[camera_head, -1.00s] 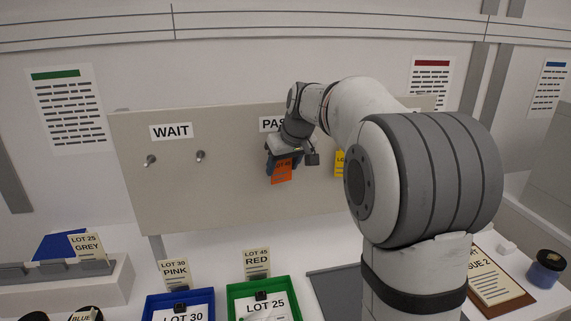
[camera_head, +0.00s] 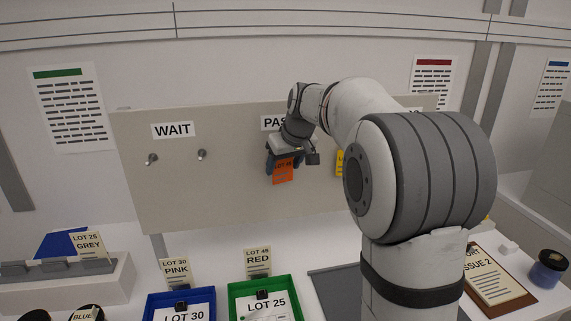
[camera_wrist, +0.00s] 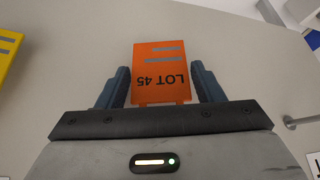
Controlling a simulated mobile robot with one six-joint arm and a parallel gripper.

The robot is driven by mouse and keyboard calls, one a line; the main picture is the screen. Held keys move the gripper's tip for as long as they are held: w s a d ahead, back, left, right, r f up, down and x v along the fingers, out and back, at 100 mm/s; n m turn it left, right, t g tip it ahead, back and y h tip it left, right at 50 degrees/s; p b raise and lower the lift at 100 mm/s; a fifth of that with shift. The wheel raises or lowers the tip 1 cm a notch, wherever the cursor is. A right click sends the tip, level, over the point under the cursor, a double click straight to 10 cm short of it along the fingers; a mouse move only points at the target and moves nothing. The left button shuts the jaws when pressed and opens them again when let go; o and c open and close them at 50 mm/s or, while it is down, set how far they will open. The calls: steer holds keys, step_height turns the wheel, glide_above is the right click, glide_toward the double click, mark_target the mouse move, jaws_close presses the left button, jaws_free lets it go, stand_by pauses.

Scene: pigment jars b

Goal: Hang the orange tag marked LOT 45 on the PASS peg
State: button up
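The orange tag (camera_head: 283,171) marked LOT 45 is in front of the pale board (camera_head: 225,195), just below the partly covered PASS label (camera_head: 270,123). In the wrist view the tag (camera_wrist: 160,72) appears upside down between my two blue fingers. My gripper (camera_head: 284,165) is around the tag. In the wrist view my gripper (camera_wrist: 163,85) shows a gap between each finger and the tag's edges, so it looks open. The PASS peg behind the tag is hidden by my gripper, so I cannot see how the tag is held.
A yellow tag (camera_head: 340,163) is on the board to the right, partly behind my arm. The WAIT label (camera_head: 172,130) has two bare pegs (camera_head: 152,159) below it. A blue tray (camera_head: 180,297) and a green tray (camera_head: 258,290) stand below the board.

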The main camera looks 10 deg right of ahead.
steer(key=o, duration=0.4)
steer(key=shift+c, duration=0.2)
steer(key=shift+r, duration=0.15)
steer(key=shift+s+d+r, duration=0.1)
steer(key=shift+s+r, duration=0.05)
steer(key=shift+r, duration=0.15)
steer(key=a+b+v, duration=0.1)
steer(key=v, duration=0.5)
steer(key=s+f+m, duration=0.1)
steer(key=s+f, duration=0.4)
steer(key=s, duration=0.5)
steer(key=s+f+m+g+h, duration=0.1)
steer(key=s+f, duration=0.5)
steer(key=s, duration=0.5)
steer(key=s+f+m+g, duration=0.1)
steer(key=s+f, duration=0.5)
steer(key=s, duration=0.4)
steer(key=shift+f+h, duration=0.2)
steer(key=shift+h, duration=0.2)
steer(key=shift+s, duration=0.1)
